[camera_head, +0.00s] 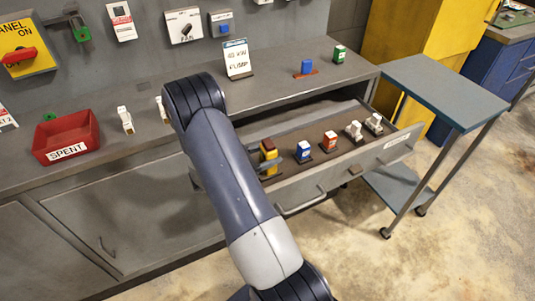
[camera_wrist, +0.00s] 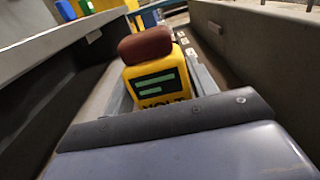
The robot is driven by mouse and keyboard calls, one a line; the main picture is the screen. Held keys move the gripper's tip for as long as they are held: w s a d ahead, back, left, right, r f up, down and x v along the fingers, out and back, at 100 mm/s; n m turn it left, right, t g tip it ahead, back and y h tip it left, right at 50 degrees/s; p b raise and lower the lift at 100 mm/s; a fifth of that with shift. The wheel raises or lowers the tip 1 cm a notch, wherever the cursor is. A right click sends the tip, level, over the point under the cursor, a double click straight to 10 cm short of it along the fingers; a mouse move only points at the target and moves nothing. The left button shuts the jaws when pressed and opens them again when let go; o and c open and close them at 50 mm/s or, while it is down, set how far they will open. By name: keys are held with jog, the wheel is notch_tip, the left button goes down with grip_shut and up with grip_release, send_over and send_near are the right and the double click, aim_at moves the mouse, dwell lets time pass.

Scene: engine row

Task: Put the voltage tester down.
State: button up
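The voltage tester (camera_wrist: 158,78) is yellow with a brown top, a dark green display and lettering reading "VOLT". In the wrist view it stands upright between the grey fingers of my gripper (camera_wrist: 163,92), which look closed against its sides. The lower part of the tester is hidden behind the gripper body. In the head view the tester (camera_head: 268,153) shows at the left end of the open drawer (camera_head: 388,147), just right of my arm, which hides most of the gripper. I cannot tell whether its base touches the drawer floor.
The drawer also holds a blue block (camera_head: 304,151), a red-orange block (camera_head: 330,141) and white switch-like pieces (camera_head: 354,130) in a row. The counter above bears a red SPENT bin (camera_head: 66,137) and a 40 kW pump sign (camera_head: 237,58). A grey-blue cart (camera_head: 440,90) stands at right.

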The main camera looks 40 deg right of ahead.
jog(key=o, duration=0.4)
jog(key=shift+c, duration=0.2)
jog(key=shift+r, duration=0.2)
jog(key=b+v, duration=0.1)
jog(key=v, duration=1.1)
jog(key=p+x, duration=0.1)
jog(key=x, duration=1.1)
jog(key=shift+d+r, duration=0.1)
jog(key=shift+r, duration=0.65)
